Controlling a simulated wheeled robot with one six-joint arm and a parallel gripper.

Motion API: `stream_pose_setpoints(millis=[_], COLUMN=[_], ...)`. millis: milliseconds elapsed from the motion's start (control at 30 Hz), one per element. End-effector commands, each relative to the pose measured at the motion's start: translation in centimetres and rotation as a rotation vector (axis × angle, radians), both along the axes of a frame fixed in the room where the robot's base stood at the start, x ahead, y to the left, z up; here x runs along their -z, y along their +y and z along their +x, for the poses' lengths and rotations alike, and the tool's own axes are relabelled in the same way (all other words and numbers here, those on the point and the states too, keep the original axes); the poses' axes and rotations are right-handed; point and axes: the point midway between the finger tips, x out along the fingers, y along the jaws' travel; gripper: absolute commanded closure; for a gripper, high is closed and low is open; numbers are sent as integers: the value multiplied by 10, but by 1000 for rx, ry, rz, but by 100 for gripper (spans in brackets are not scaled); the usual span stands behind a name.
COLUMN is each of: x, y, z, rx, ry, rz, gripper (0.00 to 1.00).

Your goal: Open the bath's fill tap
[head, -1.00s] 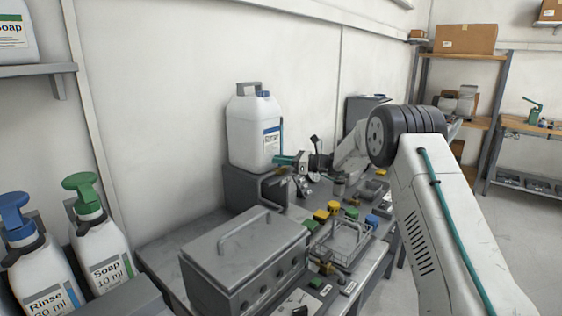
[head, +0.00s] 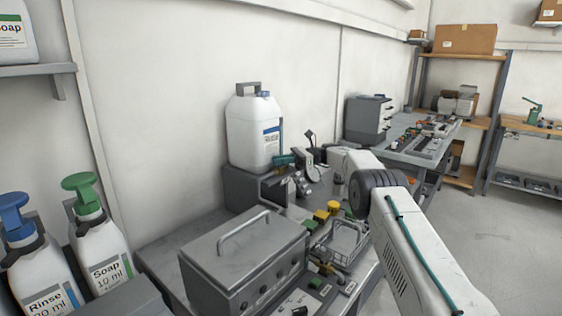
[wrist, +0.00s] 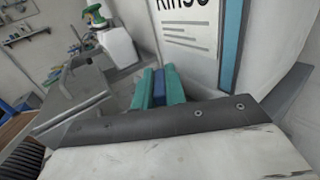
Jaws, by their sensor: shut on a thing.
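My gripper (head: 284,160) is beside the front of the white rinse jug (head: 246,135), above the grey stand (head: 248,190). In the wrist view its two teal fingers (wrist: 159,86) are shut on a narrow blue piece (wrist: 160,84), which looks like the tap's lever. The tap's body and spout are hidden behind my gripper and wrist. The jug's white label shows close by in the wrist view (wrist: 188,35). The grey metal bath (head: 215,258), with a closed lid and bar handle, stands in front of the stand.
Two pump bottles, blue-topped Rinse (head: 40,280) and green-topped Soap (head: 103,250), stand at the left. The wall is close behind the jug. Floor at right is clear.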

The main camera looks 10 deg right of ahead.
Motion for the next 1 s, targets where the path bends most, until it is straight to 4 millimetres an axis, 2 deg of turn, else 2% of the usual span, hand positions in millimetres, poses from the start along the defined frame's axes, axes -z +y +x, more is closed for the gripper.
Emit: stream_pose_setpoints(millis=[833, 867, 900, 933, 1000], x=[-2, -2, -2, -2, -1], y=[0, 0, 0, 0, 0], z=[0, 0, 0, 0, 0], rx=[-50, -50, -50, -50, -50], ry=[-2, -2, -3, -2, -2], rz=[2, 2, 2, 2, 2], gripper=[100, 82, 71, 65, 65])
